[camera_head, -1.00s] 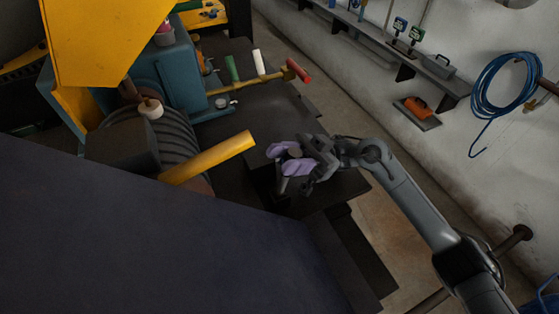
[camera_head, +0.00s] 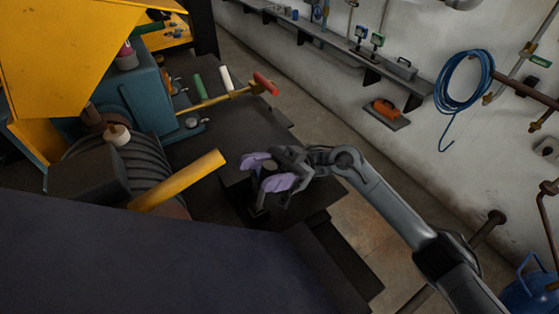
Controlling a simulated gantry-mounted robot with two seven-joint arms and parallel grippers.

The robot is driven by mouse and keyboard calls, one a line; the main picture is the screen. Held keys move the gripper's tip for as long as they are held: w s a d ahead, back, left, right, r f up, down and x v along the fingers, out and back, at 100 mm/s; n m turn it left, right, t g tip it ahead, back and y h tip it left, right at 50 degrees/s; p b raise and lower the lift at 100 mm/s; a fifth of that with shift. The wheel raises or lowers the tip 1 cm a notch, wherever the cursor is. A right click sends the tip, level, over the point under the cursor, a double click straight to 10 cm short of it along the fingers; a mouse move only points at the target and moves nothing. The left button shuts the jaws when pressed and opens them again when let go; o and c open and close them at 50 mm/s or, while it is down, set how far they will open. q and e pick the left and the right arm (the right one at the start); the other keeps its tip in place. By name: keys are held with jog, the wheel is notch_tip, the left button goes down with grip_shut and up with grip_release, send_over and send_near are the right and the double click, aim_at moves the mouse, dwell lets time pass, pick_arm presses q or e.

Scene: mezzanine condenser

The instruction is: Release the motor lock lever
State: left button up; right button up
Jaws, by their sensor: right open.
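No label shows which part is the motor lock lever. A thick yellow bar (camera_head: 180,180) slants up to the right beside a ribbed dark drum (camera_head: 125,170). Farther back, a thin yellow lever (camera_head: 215,98) ends in a red grip (camera_head: 266,83), with a green handle (camera_head: 200,87) and a white handle (camera_head: 226,78) beside it. My right gripper (camera_head: 268,172), with purple finger pads, is open above a dark surface, right of the yellow bar's end and apart from it. What lies between and under its fingers is partly hidden. My left gripper is out of view.
A teal machine housing (camera_head: 140,97) and a yellow panel (camera_head: 65,50) fill the upper left. A large dark panel (camera_head: 130,255) covers the lower left. Along the right wall are a shelf (camera_head: 345,48), an orange-handled trowel (camera_head: 387,112) and a blue hose coil (camera_head: 458,90).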

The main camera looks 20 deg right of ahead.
jog(key=shift+r, duration=0.1)
notch_tip(320, 180, up, 4)
jog(key=shift+f, duration=0.1)
jog(key=s+d+r, duration=0.7)
jog(key=d, duration=0.2)
jog(key=shift+s+p, duration=0.25)
jog(key=shift+p, duration=0.05)
